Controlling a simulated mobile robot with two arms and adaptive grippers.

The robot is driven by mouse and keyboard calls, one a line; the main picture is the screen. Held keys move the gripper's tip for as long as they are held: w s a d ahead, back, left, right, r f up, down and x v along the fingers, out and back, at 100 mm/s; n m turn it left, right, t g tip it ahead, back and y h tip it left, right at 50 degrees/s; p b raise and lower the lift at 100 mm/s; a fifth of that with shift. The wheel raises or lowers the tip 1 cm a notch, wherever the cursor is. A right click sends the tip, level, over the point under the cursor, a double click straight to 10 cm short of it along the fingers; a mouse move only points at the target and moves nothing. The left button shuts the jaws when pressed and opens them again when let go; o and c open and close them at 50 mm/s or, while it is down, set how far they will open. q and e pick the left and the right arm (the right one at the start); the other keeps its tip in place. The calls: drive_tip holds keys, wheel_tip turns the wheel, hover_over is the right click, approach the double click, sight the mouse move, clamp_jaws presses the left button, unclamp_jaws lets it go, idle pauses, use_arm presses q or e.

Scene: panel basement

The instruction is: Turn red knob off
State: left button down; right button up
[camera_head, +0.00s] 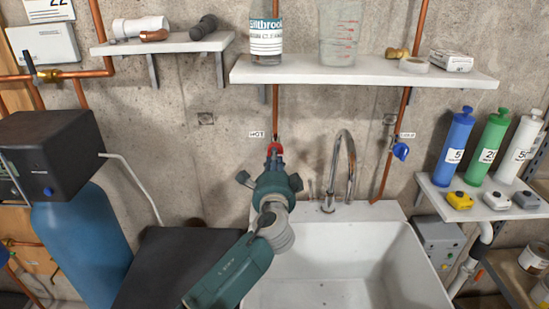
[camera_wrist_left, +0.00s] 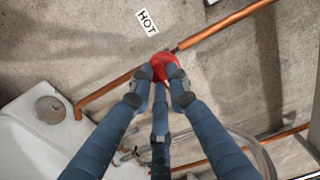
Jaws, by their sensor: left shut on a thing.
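The red knob (camera_head: 274,149) is on the copper pipe on the concrete wall, beside a label reading HOT (camera_head: 257,134). In the left wrist view the red knob (camera_wrist_left: 163,62) sits between my fingertips, which partly cover it. My left gripper (camera_head: 271,172) reaches up to the wall above the sink and is shut on the red knob; it also shows in the left wrist view (camera_wrist_left: 160,75). A blue knob (camera_head: 400,151) is on another copper pipe to the right. My right gripper is in neither view.
A white sink (camera_head: 405,262) with a curved faucet (camera_head: 347,150) is below and to the right of my left gripper. A white shelf (camera_head: 365,72) is above it. A blue tank (camera_head: 78,240) stands at left, and a small shelf (camera_head: 437,192) with bottles is at right.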

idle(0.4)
use_arm(q)
drive_tip(key=c, duration=1.7)
unclamp_jaws()
drive_tip(key=shift+o, duration=0.2)
drive_tip(key=s, duration=1.2)
drive_tip(key=shift+f, duration=0.1)
